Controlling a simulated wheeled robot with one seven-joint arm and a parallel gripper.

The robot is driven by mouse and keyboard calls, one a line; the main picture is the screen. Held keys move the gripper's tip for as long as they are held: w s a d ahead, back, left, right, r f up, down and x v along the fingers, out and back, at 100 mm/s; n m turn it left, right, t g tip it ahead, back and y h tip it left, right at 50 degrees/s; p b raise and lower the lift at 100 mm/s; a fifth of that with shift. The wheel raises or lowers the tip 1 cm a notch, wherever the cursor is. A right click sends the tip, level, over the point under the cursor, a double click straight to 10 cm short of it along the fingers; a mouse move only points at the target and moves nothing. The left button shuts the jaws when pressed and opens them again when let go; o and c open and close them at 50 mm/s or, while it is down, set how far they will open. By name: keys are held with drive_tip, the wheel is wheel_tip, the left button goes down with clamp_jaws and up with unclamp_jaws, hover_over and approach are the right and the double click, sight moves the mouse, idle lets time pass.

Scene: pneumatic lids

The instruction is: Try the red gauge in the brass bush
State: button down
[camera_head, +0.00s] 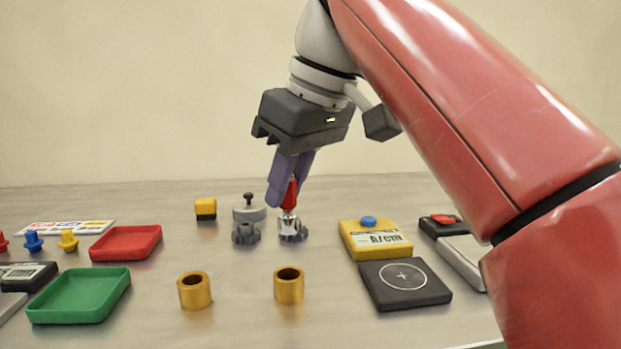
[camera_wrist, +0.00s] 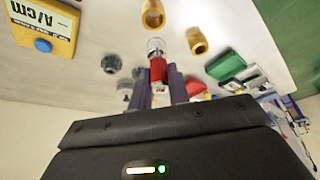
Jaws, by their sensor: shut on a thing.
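My gripper (camera_head: 291,198) is shut on the red gauge (camera_head: 289,195), which has a red handle and a silver plug end pointing down. In the wrist view the gauge (camera_wrist: 157,70) sits between the fingers, its silver end clear of the dark grey holder (camera_wrist: 111,63). In the head view that end overlaps a dark holder (camera_head: 293,236); the gap is hard to judge there. Two brass bushes stand upright on the table nearer the camera, one on the left (camera_head: 194,291) and one on the right (camera_head: 289,286). The gauge is apart from both bushes.
A second dark holder (camera_head: 246,235) and a grey knobbed piece (camera_head: 249,212) stand to the left. Red (camera_head: 126,243) and green (camera_head: 79,297) trays lie further left. A yellow device (camera_head: 375,241) and black pad (camera_head: 404,285) are on the right. Table around the bushes is clear.

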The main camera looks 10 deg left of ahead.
sight(294, 206)
drive_tip(key=shift+s+f, duration=0.1)
drive_tip(key=shift+f, duration=0.8)
drive_tip(key=shift+f+b, duration=1.4)
drive_tip(key=shift+f, duration=0.4)
drive_tip(key=shift+f+b, duration=0.65)
drive_tip(key=shift+f, duration=0.55)
idle(1.3)
drive_tip(key=shift+r+p, duration=1.25)
drive_tip(key=shift+p, duration=0.1)
idle(1.1)
